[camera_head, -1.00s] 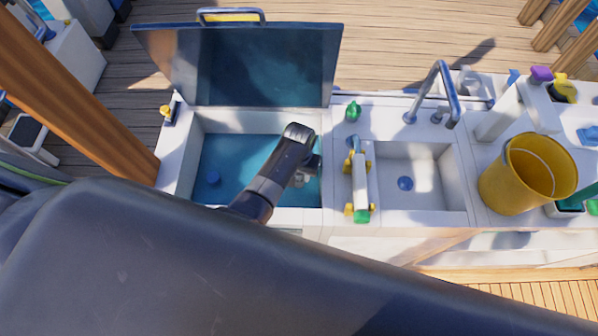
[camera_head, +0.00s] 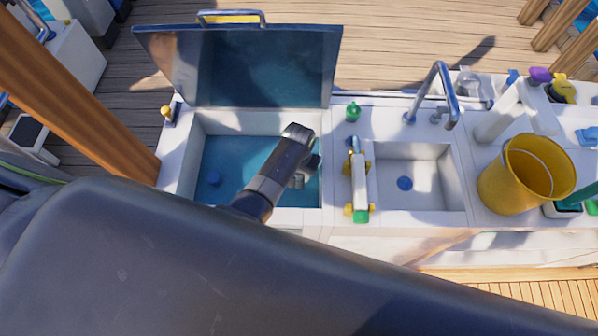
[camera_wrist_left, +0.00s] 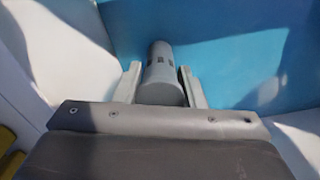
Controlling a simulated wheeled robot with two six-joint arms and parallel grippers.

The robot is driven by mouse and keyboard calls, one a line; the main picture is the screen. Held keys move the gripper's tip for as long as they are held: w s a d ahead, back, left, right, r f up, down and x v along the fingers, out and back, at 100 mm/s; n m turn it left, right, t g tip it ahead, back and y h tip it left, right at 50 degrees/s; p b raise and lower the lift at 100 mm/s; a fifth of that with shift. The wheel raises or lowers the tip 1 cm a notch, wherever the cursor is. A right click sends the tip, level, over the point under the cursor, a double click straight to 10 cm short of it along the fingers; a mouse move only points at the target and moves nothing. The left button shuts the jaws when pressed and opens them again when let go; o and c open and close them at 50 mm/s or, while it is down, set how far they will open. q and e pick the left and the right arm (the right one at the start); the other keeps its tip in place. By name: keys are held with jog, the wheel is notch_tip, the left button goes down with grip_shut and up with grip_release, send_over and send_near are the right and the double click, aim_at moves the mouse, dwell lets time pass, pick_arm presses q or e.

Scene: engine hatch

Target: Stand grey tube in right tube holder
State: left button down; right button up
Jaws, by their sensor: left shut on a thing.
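The grey tube (camera_wrist_left: 162,75) shows in the left wrist view between the two fingers of my left gripper (camera_wrist_left: 162,84), which is shut on it. The tube points away from the wrist, over the blue floor of the open hatch. In the head view my left gripper (camera_head: 298,181) is down inside the hatch near its right wall, partly hidden by my wrist. I cannot make out a right tube holder; my arm covers part of the floor. My right gripper is not in view.
The hatch lid (camera_head: 262,68) stands open behind the hatch. To the right are a white and green bar-like item (camera_head: 360,185), a sink (camera_head: 425,190), a tap (camera_head: 445,90) and a yellow bucket (camera_head: 512,185).

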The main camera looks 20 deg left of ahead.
pick_arm(q)
jog(key=shift+p, duration=0.3)
jog(key=shift+f+b, duration=0.45)
jog(key=shift+f, duration=0.15)
dwell(0.6)
jog(key=c, duration=1.2)
grip_release()
jog(key=shift+r, duration=0.1)
notch_tip(320, 180, up, 11)
jog(key=p, duration=1.2)
jog(key=shift+s, duration=0.1)
